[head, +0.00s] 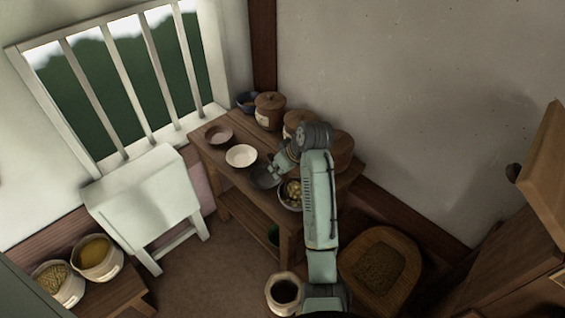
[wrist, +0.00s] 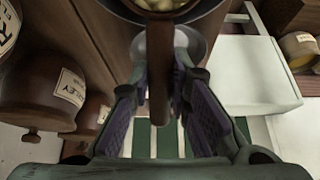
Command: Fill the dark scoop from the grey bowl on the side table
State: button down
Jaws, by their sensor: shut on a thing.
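My gripper (head: 272,168) is over the side table (head: 233,184), its arm reaching across from the front. In the wrist view my gripper (wrist: 168,110) is shut on the brown handle of the dark scoop (wrist: 160,75). The handle runs up to a dark rim at the top edge, with pale yellowish lumps there. I cannot tell whether these lumps lie in the scoop or in the bowl below. The grey bowl (head: 284,201) holds pale lumps and is partly hidden by my arm. A dark round shape lies just left of it, below my fingers.
A white bowl (head: 241,156) and a brown bowl (head: 218,134) stand further left on the table. Lidded brown jars (head: 269,111) line the wall side. A white chest (head: 145,200) stands left of the table. A pale sack (head: 285,294) stands on the floor in front.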

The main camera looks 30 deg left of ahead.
jog(key=shift+w+a+f+h, duration=0.2)
jog(key=shift+a+h, duration=0.15)
jog(key=shift+h, duration=0.15)
jog(key=g+h, duration=0.1)
jog(key=h, duration=0.2)
jog(key=shift+d+f+g+h, duration=0.2)
jog(key=shift+f+g+h, duration=0.1)
jog(key=shift+g+h, duration=0.1)
jog(key=shift+a+r, duration=0.25)
jog(key=shift+r, duration=0.45)
jog(key=shift+d+r+h, duration=0.1)
jog(key=shift+r+h, duration=0.3)
jog(key=shift+r, duration=1.55)
jog(key=shift+s, duration=0.1)
